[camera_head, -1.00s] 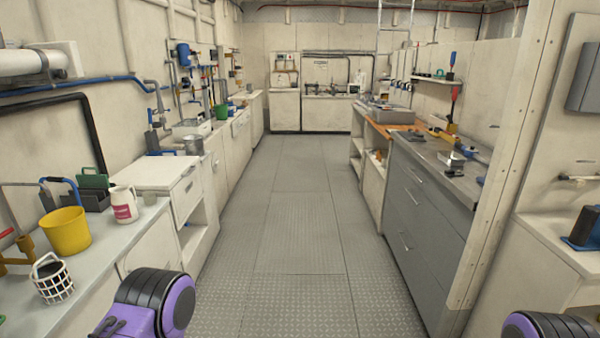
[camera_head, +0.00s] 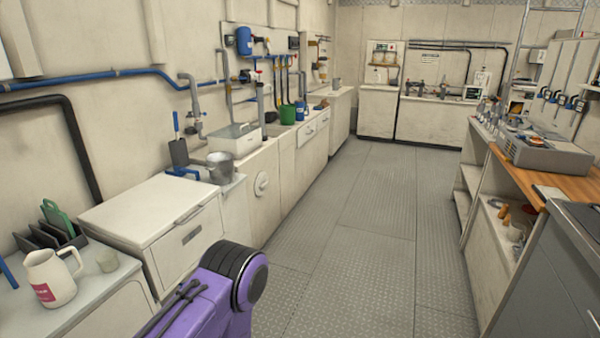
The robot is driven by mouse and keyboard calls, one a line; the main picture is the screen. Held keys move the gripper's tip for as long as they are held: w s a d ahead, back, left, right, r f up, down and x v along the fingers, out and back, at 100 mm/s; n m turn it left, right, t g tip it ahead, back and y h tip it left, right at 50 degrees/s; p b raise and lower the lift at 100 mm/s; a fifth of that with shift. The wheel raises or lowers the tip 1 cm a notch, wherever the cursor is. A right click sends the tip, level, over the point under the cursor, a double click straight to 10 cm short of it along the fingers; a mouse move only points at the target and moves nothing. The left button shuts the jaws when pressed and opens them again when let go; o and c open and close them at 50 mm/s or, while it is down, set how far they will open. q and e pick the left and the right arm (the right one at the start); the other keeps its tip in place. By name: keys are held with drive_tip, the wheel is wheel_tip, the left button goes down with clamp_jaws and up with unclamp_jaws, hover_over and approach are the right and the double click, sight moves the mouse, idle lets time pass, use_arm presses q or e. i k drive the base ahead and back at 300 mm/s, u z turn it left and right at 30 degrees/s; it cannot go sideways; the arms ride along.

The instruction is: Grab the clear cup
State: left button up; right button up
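A small, pale, see-through cup (camera_head: 107,260) stands on the light counter at the lower left. It is just right of a white pitcher (camera_head: 50,278) with a pink label, and it looks upright. No gripper touches it. A purple and black part of my arm shows at the bottom, right of the counter. Neither of my grippers is in the picture, so their state is hidden.
A white drawer cabinet (camera_head: 155,232) stands beyond the cup. A dark rack with a green board (camera_head: 57,216) sits behind the pitcher. The grey floor aisle (camera_head: 375,215) is clear. A wooden-topped bench (camera_head: 540,172) lines the right side.

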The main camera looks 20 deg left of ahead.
sight(108, 260)
drive_tip(key=u, duration=0.35)
drive_tip(key=i, duration=1.45)
drive_tip(key=u, duration=1.45)
drive_tip(key=i, duration=1)
drive_tip(key=u, duration=1)
